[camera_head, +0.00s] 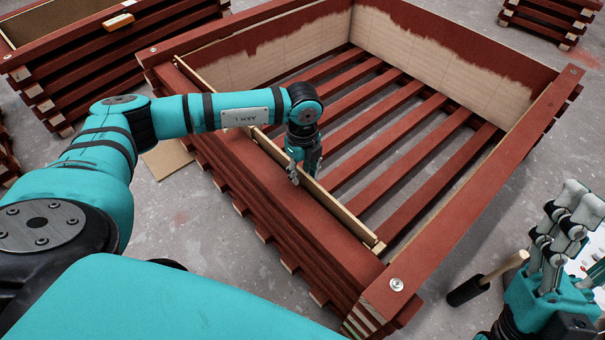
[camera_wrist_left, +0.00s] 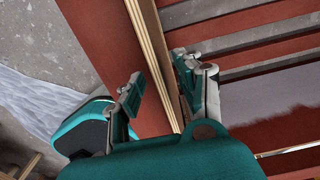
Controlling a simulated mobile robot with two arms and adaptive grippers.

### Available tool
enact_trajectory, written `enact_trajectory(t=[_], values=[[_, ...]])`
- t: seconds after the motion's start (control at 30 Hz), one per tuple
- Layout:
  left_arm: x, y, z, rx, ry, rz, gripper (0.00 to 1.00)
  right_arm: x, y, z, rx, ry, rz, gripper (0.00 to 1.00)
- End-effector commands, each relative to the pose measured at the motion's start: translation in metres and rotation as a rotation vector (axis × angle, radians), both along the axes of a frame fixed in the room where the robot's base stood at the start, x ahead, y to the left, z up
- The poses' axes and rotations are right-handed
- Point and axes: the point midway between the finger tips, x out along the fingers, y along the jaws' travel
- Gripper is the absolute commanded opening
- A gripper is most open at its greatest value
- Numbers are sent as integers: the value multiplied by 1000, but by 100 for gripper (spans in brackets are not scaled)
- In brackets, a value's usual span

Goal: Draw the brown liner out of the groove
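A slatted crate of dark red battens stands on the floor in the head view. The liner (camera_head: 342,212) is a thin upright board along its near-left wall, with a pale plywood top edge; that edge also shows in the left wrist view (camera_wrist_left: 151,42). Its faces are mostly hidden. My left gripper (camera_head: 300,168) is over the middle of this edge, pointing down. In the left wrist view the left gripper (camera_wrist_left: 158,80) is open, with one finger on each side of the edge and a gap on the left side. My right gripper (camera_head: 578,212) is at the lower right, fingers up, away from the crate.
Plywood panels with ragged red paint (camera_head: 440,65) line the crate's far walls. Red floor slats (camera_head: 385,140) span its inside. A dark-headed tool with a wooden handle (camera_head: 502,267) is near my right gripper. Another crate (camera_head: 75,50) stands at upper left.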

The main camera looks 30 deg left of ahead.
Motion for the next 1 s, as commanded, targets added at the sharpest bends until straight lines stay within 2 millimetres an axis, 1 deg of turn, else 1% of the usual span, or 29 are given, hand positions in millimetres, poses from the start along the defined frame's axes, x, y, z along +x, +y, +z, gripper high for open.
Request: enact_trajectory(t=[0.13, 0.4, 0.43, 0.47, 0.7, 1.0], values=[[0, 0, -6, 1, 0, 0, 36, -8, -2, 2, 14, -44, 3, 44], [0, 0, -7, 1, 0, 0, 36, -9, -2, 3, 17, -53, 3, 44], [0, 0, -7, 1, 0, 0, 34, -9, -2, 3, 17, -52, 3, 44], [0, 0, -7, 1, 0, 0, 30, -9, -2, 3, 17, -52, 3, 44], [0, 0, -6, 1, 0, 0, 0, -9, -2, 3, 17, -52, 3, 44], [0, 0, -6, 1, 0, 0, 0, -9, -2, 3, 16, -53, 2, 44]])
